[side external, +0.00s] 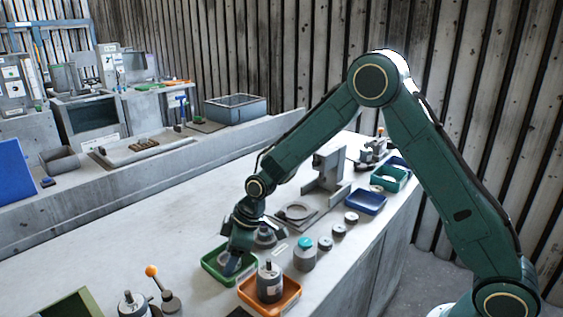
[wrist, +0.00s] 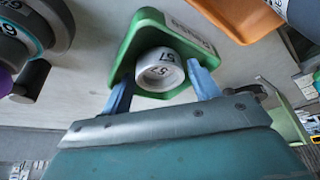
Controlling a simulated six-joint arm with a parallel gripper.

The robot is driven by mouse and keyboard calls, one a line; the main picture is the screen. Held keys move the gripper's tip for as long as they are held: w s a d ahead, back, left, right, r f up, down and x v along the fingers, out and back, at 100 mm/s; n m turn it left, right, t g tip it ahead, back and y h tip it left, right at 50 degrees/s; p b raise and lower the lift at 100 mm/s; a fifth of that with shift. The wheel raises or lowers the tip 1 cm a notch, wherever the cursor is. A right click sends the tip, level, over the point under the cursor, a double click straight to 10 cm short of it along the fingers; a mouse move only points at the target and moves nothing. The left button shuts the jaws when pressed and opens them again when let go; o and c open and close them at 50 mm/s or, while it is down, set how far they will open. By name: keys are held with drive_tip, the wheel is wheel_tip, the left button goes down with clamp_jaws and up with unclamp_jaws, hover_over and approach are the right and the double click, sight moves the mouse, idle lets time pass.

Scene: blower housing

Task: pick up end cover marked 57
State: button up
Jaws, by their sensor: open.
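The end cover marked 57 (wrist: 159,71) is a light grey round part with a raised rim. My gripper (wrist: 158,78) is open, with one blue finger on each side of the cover. I cannot tell whether the fingers touch it. In the side view my gripper (side external: 231,265) points down into the green tray (side external: 210,270). The cover is mostly hidden there behind the gripper.
An orange tray (side external: 285,304) holding a dark cylindrical part (side external: 270,284) stands close to the green tray. A teal-topped jar (side external: 304,256), several round parts and a blue tray (side external: 366,203) are farther right. An orange-knobbed lever (side external: 152,271) stands in front.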

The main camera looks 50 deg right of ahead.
drive_tip(key=c, duration=0.8)
drive_tip(key=shift+o, duration=0.2)
drive_tip(key=shift+r, duration=0.15)
wheel_tip(320, 180, up, 20)
idle(0.8)
